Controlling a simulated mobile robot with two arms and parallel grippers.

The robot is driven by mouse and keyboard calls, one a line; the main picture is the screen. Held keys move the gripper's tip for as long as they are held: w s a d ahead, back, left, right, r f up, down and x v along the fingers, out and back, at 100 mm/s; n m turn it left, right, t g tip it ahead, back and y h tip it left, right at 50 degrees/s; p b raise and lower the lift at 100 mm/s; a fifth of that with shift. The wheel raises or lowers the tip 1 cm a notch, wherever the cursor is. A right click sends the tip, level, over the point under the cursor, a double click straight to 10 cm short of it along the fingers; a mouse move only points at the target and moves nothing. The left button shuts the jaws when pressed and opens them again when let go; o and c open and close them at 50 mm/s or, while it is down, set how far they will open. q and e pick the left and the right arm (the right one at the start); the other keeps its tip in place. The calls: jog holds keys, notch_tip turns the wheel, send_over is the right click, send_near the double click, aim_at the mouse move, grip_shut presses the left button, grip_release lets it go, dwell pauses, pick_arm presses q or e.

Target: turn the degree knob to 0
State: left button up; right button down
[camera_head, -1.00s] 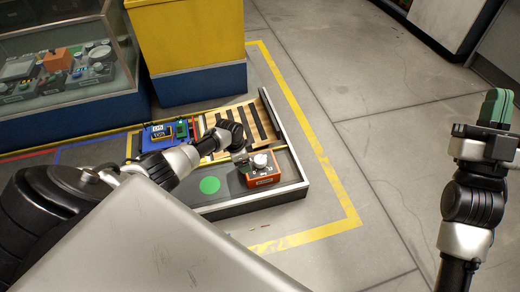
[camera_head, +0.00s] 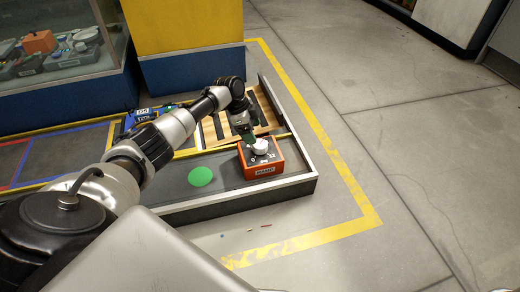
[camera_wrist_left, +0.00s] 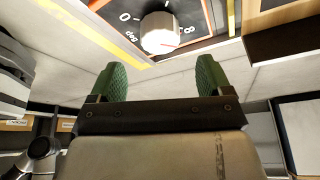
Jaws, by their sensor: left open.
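The degree knob (camera_head: 261,147) is a white round knob on top of an orange box (camera_head: 262,170) at the right end of a low grey tray. In the left wrist view the knob (camera_wrist_left: 160,31) sits on a dark dial with "0", "deg" and "8" around it. A red mark shows at its lower edge; the exact setting is hard to read. My left gripper (camera_head: 248,136) is just behind and left of the knob. In the left wrist view its green fingers (camera_wrist_left: 161,78) are open and empty, with the knob beyond their tips. My right gripper is out of view.
The tray has a raised rim (camera_head: 300,186) and a green disc (camera_head: 201,176). A slatted wooden rack (camera_head: 228,124) and a blue unit (camera_head: 143,115) lie behind. A yellow and blue cabinet (camera_head: 190,74) stands at the back. Floor to the right is clear.

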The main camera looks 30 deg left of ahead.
aim_at(260, 144)
pick_arm(q)
jog(key=b+x, duration=0.3)
jog(key=x, duration=0.4)
jog(key=shift+f+b, duration=0.15)
jog(key=shift+b, duration=0.25)
jog(key=c, duration=0.9)
jog(key=shift+o, duration=0.2)
